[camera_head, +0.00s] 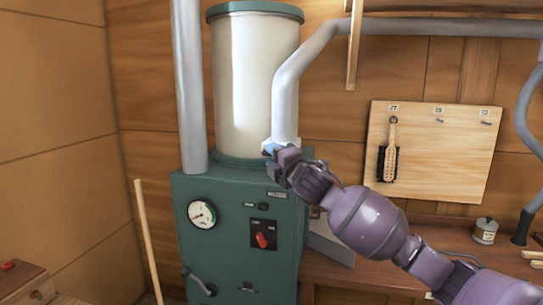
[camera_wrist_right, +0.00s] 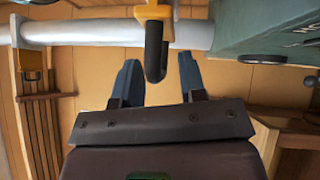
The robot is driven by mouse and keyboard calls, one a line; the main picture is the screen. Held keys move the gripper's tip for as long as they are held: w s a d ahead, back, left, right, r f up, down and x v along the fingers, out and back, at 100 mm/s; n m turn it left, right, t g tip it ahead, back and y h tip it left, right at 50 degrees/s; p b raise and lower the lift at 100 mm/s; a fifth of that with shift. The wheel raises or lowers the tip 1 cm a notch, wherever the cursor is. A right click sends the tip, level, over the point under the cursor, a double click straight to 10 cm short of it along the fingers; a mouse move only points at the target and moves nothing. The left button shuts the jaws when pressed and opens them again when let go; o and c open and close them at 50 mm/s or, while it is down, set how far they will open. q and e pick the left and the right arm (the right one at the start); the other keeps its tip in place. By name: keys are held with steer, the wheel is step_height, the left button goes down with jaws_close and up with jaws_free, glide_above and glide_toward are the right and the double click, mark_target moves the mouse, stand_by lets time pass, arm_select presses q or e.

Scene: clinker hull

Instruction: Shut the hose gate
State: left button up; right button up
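The hose gate (camera_wrist_right: 154,14) is a yellow fitting on a grey pipe, with a black handle (camera_wrist_right: 155,52) sticking out, in the right wrist view. In the head view I cannot make it out; my right gripper covers that part of the pipe. My right gripper (camera_head: 268,150) is at the lower end of the bent grey pipe, above the green machine. In the right wrist view its two blue fingers (camera_wrist_right: 158,82) are apart, with the handle's end in the gap between them. No contact with either finger shows. My left gripper is not in view.
The green machine (camera_head: 235,225) has a gauge, a red switch and a black lever. A pale cylinder (camera_head: 256,80) stands on it. A grey pipe (camera_head: 189,90) rises at its left. A tool board (camera_head: 440,150) hangs above a bench (camera_head: 350,275) with a small tin (camera_head: 485,230).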

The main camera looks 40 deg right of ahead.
steer(key=s+f, duration=0.1)
steer(key=s, duration=0.8)
steer(key=shift+s+a+b, duration=0.3)
steer(key=shift+a+b, duration=0.05)
steer(key=shift+b, duration=0.05)
steer(key=s+a+f+m+g+y, duration=0.15)
steer(key=f+m, duration=0.25)
steer(key=f, duration=0.5)
steer(key=s+a+f+m+g, duration=0.15)
steer(key=f+m, duration=0.25)
steer(key=f, duration=0.5)
steer(key=s+a+f+m+y, duration=0.1)
steer(key=s+a+f+m, duration=0.15)
steer(key=f, duration=0.75)
steer(key=s+a+f+m+g, duration=0.2)
steer(key=s+a+f+m, duration=0.1)
steer(key=s+f, duration=0.6)
steer(key=s+a+f+m+g+h, duration=0.1)
steer(key=s+a+f+m+g, duration=0.2)
steer(key=s+a+f, duration=0.3)
steer(key=s+f+m, duration=0.1)
steer(key=s+f, duration=0.2)
steer(key=f, duration=0.2)
steer(key=shift+s, duration=0.15)
steer(key=shift+s+f, duration=0.1)
